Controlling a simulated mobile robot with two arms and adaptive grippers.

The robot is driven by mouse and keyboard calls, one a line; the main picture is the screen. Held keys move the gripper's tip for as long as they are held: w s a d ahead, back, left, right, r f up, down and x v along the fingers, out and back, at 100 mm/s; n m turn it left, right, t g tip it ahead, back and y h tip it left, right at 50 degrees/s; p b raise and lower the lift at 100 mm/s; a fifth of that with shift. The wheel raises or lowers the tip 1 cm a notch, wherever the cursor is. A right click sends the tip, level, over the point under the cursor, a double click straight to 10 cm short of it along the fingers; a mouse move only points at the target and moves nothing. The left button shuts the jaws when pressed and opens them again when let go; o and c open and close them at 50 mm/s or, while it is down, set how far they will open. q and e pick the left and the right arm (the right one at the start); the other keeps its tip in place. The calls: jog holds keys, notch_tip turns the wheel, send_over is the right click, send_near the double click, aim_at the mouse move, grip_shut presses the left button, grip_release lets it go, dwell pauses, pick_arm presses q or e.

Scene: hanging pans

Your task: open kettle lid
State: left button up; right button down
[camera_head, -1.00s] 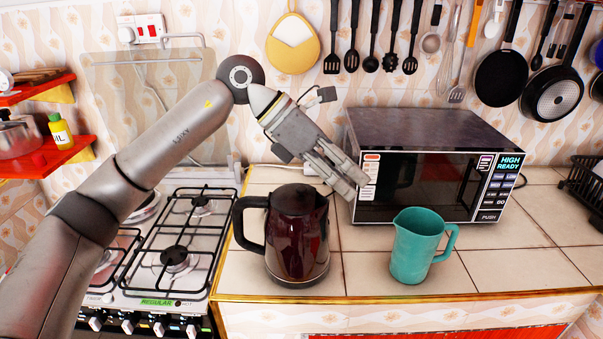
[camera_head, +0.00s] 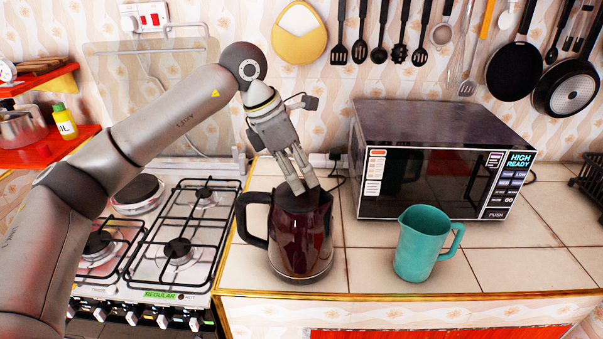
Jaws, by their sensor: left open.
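A dark red kettle (camera_head: 303,245) stands upright on the tiled counter, its black handle (camera_head: 250,222) on the left side. Its dark lid (camera_head: 290,204) is on top and looks closed; part of it is hidden behind my fingers. My left gripper (camera_head: 304,187) comes down from above with its fingertips at the kettle's top, near the lid. Its fingers are a little apart with nothing seen between them. I cannot tell whether they touch the lid. My right gripper is not in view.
A black microwave (camera_head: 420,179) stands behind and to the right. A teal jug (camera_head: 419,250) stands right of the kettle. A gas stove (camera_head: 170,295) lies left of the counter. Pans and utensils (camera_head: 400,55) hang on the wall.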

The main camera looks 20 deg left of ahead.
pick_arm(q)
jog(key=shift+x, duration=0.85)
jog(key=shift+c, duration=0.4)
grip_shut()
